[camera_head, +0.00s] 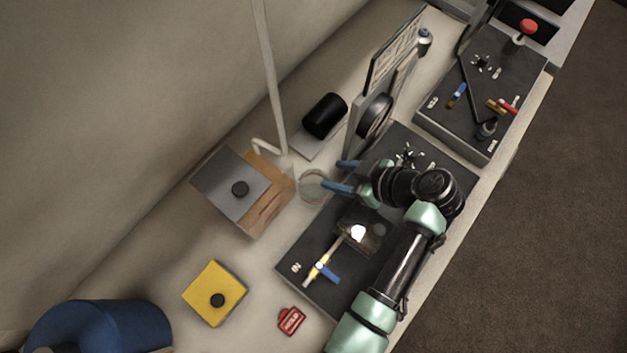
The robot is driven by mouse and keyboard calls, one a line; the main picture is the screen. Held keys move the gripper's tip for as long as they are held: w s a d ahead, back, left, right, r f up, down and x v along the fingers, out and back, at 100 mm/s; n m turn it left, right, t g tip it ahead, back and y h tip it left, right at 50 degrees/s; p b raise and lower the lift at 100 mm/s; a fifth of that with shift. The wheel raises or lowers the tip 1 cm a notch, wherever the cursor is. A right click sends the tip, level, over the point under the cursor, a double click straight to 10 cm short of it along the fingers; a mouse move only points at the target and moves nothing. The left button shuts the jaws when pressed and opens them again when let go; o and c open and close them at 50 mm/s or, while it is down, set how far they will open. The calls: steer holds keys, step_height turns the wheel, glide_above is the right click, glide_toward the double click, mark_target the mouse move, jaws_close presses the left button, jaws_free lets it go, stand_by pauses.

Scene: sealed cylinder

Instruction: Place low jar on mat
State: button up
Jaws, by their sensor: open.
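A low, round, clear jar (312,187) with a pale rim stands on the light bench at the left edge of a dark mat (310,248). I cannot tell whether its base touches the mat's edge. My gripper (343,177) reaches in from the right with its two blue fingers spread, empty, one above the other in the picture. The fingertips are just right of the jar, and the lower one is very near its rim.
A cardboard box (268,214) with a grey knobbed lid stands left of the jar. An upright panel with a black wheel (375,116) rises above the gripper. A tool (325,262) and a glowing block lie on the nearer mat. A yellow knobbed square (215,293) lies lower left.

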mark_target(314, 172)
steer(key=x, duration=0.1)
steer(key=b+x, duration=0.1)
steer(key=x, duration=0.1)
steer(key=b+x, duration=0.1)
steer(key=x, duration=0.1)
steer(key=shift+s+f, duration=0.15)
steer(key=shift+s, duration=0.15)
steer(key=shift+w+a+f+b, duration=0.2)
steer(key=shift+a+b, duration=0.15)
steer(key=shift+a, duration=0.05)
jaws_close()
steer(key=shift+a+r, duration=0.1)
steer(key=shift+r, duration=0.05)
stand_by(0.7)
